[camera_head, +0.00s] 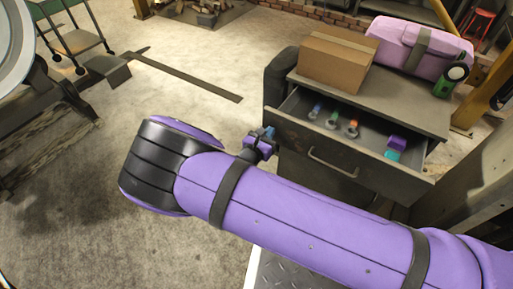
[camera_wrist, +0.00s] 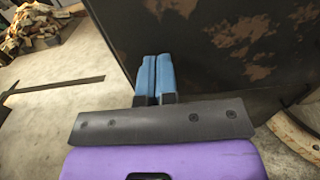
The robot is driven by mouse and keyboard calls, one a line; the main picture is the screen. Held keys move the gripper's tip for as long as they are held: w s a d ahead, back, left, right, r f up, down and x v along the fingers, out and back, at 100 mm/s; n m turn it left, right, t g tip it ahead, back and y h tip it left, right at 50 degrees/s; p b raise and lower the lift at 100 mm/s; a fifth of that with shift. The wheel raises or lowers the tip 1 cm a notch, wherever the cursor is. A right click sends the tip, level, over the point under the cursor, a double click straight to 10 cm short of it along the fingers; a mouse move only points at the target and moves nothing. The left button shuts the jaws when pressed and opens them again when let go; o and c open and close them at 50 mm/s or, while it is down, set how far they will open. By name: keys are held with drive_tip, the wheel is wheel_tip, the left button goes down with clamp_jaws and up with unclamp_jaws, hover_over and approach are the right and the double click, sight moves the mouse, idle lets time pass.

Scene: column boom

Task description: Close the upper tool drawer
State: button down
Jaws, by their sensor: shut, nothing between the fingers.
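The upper tool drawer (camera_head: 318,158) of the dark metal cabinet stands pulled open in the head view. Its front carries a bar handle (camera_head: 333,165), and several tools and small coloured blocks lie inside. My gripper (camera_head: 266,133) is to the left of the drawer in that view, apart from the handle. In the wrist view my gripper's blue fingers (camera_wrist: 153,76) are together with nothing between them. A dark, rust-marked metal panel (camera_wrist: 230,50) fills the upper right there; whether the fingertips touch it I cannot tell.
A cardboard box (camera_head: 337,57) and a pink case (camera_head: 420,45) stand on the cabinet top. A wheeled cart (camera_head: 75,40) is at the upper left. A flat dark strip (camera_head: 190,78) lies on the concrete floor. The floor left of the cabinet is mostly clear.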

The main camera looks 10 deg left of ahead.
sight(293, 104)
drive_tip(key=x, duration=1.7)
drive_tip(key=shift+w+r, duration=0.1)
drive_tip(key=shift+w, duration=0.05)
